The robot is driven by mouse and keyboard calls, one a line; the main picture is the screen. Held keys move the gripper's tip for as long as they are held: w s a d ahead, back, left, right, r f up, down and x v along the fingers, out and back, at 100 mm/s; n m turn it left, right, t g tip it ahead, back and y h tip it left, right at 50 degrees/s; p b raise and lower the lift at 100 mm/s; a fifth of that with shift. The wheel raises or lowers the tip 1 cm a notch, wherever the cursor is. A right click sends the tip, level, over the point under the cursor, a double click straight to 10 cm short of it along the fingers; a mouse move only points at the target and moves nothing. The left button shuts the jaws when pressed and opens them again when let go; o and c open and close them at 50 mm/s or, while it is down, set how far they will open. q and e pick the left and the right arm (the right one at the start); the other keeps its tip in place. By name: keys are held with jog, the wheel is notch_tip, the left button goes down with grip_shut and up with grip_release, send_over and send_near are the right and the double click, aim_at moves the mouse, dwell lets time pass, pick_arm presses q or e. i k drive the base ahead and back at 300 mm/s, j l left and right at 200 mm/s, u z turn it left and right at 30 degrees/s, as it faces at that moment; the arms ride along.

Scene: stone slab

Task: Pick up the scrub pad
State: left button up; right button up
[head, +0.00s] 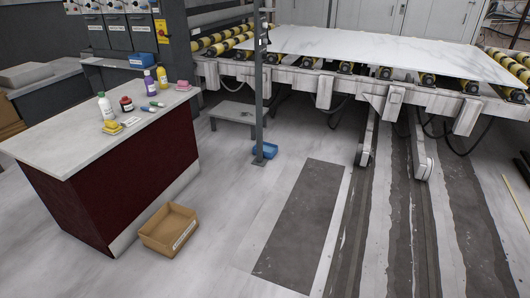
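The small items lie on the pale top of a dark red counter (60,135) at the left of the head view. A yellow block-shaped pad (112,128) lies near the counter's front edge. A pink block (183,86) lies at the far right corner of the top. Both are small, and I cannot tell for sure which is the scrub pad. Neither of my grippers is in view.
A white bottle (105,105), a purple bottle (150,83) and several smaller items share the countertop. An open cardboard box (169,229) stands on the floor beside the counter. A roller conveyor carries a white stone slab (380,50) behind. A post (258,90) rises mid-view.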

aim_at(182, 85)
jog(key=i+u, duration=0.2)
jog(key=i+z, duration=0.15)
jog(key=i, duration=0.4)
jog(key=i+z, duration=0.15)
jog(key=i, duration=0.45)
jog(key=i+j+z, duration=0.15)
jog(key=i, duration=0.4)
jog(key=i+j+z, duration=0.15)
jog(key=i, duration=1)
jog(key=i+l+u, duration=0.1)
jog(key=i, duration=0.5)
